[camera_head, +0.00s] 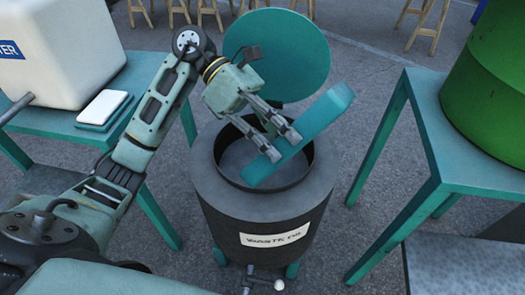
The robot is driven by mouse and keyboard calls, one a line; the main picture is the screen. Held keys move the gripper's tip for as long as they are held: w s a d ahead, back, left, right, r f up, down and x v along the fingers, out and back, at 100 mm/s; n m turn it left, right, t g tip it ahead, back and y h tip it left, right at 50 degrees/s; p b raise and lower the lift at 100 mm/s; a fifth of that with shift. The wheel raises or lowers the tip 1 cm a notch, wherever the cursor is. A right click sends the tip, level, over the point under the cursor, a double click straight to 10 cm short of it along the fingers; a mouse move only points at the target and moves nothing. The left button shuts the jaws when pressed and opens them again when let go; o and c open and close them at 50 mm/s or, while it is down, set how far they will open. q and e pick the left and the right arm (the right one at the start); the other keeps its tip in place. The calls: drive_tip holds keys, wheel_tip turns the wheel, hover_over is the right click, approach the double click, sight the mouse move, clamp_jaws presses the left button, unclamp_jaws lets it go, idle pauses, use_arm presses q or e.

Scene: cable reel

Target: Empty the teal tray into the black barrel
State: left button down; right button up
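The teal tray (325,112) is held in the air over the mouth of the black barrel (255,205). It is steeply tilted, with its lower end inside the barrel's rim and its upper end to the right. My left gripper (282,145) is shut on the tray near its middle, with both fingertips against it. The inside of the tray is hidden, so I cannot tell whether anything is in it. The barrel is open at the top and bears a "WASTE OIL" label. My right gripper is not in view.
A round teal disc (280,52) stands up behind the barrel. A teal table (160,75) at left carries a white tank (70,50) and a small white-topped block (103,107). Another teal table (440,150) at right carries a green drum (495,95). Wooden stools stand at the back.

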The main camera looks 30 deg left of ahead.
sight(291, 154)
use_arm(q)
drive_tip(key=shift+s+d+f+y+p, duration=0.15)
drive_tip(key=shift+d+f+y+p, duration=0.2)
drive_tip(key=shift+d, duration=0.2)
drive_tip(key=shift+s+d+f+y+p, duration=0.15)
drive_tip(key=shift+d+y+p, duration=0.1)
drive_tip(key=shift+d+p, duration=0.25)
drive_tip(key=shift+s+d+f+t+y, duration=0.15)
drive_tip(key=shift+d+f+t+y, duration=0.15)
drive_tip(key=shift+d+f+y, duration=0.5)
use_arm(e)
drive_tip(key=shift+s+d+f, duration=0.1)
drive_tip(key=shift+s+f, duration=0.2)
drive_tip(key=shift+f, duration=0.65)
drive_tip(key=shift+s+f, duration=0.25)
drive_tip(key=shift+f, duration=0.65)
